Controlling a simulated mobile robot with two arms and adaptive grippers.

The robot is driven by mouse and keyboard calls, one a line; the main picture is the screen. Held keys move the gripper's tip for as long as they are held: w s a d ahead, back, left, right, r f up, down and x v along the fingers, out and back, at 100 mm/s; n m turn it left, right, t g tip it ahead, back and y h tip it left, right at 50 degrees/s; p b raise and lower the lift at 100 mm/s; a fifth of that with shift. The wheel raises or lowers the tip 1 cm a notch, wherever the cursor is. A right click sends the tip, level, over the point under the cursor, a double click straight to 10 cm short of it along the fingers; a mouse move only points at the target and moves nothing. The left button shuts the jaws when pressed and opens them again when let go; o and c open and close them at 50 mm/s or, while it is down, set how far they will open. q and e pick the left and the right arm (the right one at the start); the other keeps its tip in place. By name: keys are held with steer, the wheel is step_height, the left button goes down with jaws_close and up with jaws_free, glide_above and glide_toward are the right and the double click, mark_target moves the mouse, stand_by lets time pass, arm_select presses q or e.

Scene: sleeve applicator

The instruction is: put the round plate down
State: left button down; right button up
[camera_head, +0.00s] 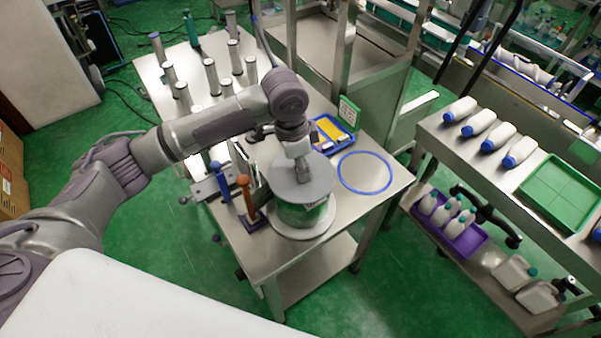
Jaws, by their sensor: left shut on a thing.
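The grey round plate (318,183) is level, directly over a metal cylinder with a green band (305,214). I cannot tell whether the plate touches the cylinder's top or is held just above it. The cylinder stands on a pale round base (289,231) near the front of the steel table (350,212). My right gripper is not in view.
A blue ring (365,189) lies flat to the right. A blue tray (327,132) with yellow contents and a green sign (349,112) stand behind. A blue-handled tool (220,181) and an orange-handled tool (245,190) stand close at left. Several metal cylinders (210,77) stand further back.

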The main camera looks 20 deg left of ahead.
mark_target(294, 175)
arm_select(q)
step_height(294, 175, down, 3)
steer(key=shift+f+p, duration=0.1)
steer(key=shift+p, duration=0.45)
steer(key=shift+f, duration=0.45)
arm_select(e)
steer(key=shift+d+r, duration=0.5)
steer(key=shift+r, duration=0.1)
arm_select(q)
steer(key=c, duration=0.8)
jaws_free()
steer(key=shift+f, duration=0.15)
step_height(294, 175, up, 12)
steer(key=a+b, duration=0.1)
steer(key=shift+s+a+b, duration=0.3)
steer(key=shift+s+b, duration=0.05)
steer(key=shift+s, duration=0.05)
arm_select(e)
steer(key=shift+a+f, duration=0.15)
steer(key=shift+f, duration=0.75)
